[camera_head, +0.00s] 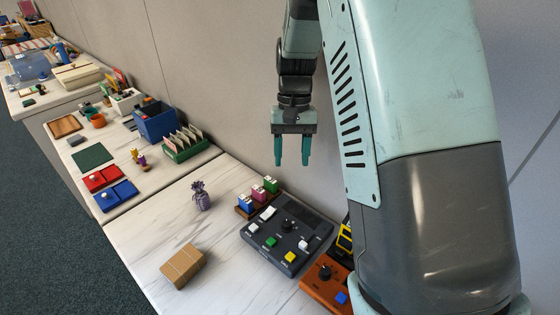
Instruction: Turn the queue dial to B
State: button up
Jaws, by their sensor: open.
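My gripper (292,163) hangs in the air at the upper middle, its two teal fingers pointing down, apart and empty. It is above and behind a dark grey control box (316,226) on the marble-topped counter. This box has a round black dial (287,226) near its middle, with white, green and yellow buttons around it. An orange box (313,289) in front also has a black dial (324,272) and a blue button, and my arm hides part of it. No lettering is readable, so I cannot tell which is the queue dial or where either points.
The wall rises close behind. My arm fills the right side.

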jog(key=g, duration=0.2)
send_near(287, 223)
jog(key=x, duration=0.8)
jog(key=shift+s+a+f, duration=0.1)
jog(key=shift+f, duration=0.25)
grip_shut()
